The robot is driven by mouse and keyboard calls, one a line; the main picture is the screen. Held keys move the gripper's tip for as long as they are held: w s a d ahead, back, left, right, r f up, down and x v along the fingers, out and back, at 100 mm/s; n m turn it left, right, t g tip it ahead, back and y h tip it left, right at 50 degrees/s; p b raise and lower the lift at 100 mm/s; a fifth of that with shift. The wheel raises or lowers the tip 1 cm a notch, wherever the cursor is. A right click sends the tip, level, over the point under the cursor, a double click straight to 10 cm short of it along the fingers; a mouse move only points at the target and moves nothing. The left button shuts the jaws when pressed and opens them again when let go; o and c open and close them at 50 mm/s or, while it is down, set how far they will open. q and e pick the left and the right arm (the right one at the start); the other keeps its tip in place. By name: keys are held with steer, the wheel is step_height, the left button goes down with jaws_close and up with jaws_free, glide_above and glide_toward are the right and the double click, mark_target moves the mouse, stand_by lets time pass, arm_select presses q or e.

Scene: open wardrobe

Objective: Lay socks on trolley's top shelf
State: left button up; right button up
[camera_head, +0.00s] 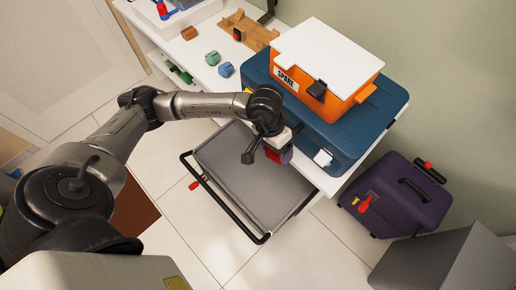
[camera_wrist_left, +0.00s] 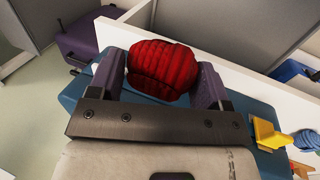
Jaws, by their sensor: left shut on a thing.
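A rolled red sock bundle (camera_wrist_left: 158,70) is held between the two fingers of my left gripper (camera_wrist_left: 160,82) in the left wrist view. In the head view my left gripper (camera_head: 272,150) is over the right part of the trolley's grey top shelf (camera_head: 235,170), beside the counter edge; the bundle is mostly hidden there. No sock shows on the visible part of that shelf. A green rolled bundle (camera_head: 212,57) and a blue one (camera_head: 225,70) lie on the white counter. My right gripper is out of view.
A large blue case (camera_head: 340,143) with an orange box marked SPARE (camera_head: 345,110) on it stands on the white counter (camera_head: 225,88), close to my left gripper. A black handle rail (camera_head: 225,210) edges the trolley. A purple case (camera_head: 395,195) stands on the floor at right.

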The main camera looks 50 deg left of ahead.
arm_select(q)
steer(key=s+a+f+n+b, duration=0.1)
steer(key=s+a+f+b, duration=0.2)
steer(key=s+f, duration=0.3)
steer(key=s+a+f+n+t+b, duration=0.1)
steer(key=s+a+f+b, duration=0.3)
steer(key=f, duration=0.9)
steer(key=s+a+f+n+b, duration=0.3)
steer(key=s+a+f+b, duration=0.1)
steer(key=s+f, duration=0.5)
steer(key=shift+s+a+f+y+b, duration=0.1)
steer(key=shift+s+f+y+b, duration=0.15)
steer(key=shift+f, duration=0.5)
steer(key=w+a+n+t, duration=0.1)
steer(key=w+a+n, duration=0.25)
steer(key=w, duration=0.55)
steer(key=shift+n+y, duration=0.25)
steer(key=shift+y, duration=0.2)
steer(key=w+a+f+b, duration=0.4)
steer(key=a, duration=0.1)
steer(key=w+a+f+b, duration=0.2)
steer(key=w+a, duration=0.1)
step_height(320, 180, down, 3)
steer(key=shift+f+b, duration=0.2)
steer(key=shift+b, duration=1.05)
steer(key=shift+f, duration=0.25)
steer(key=shift+s, duration=0.1)
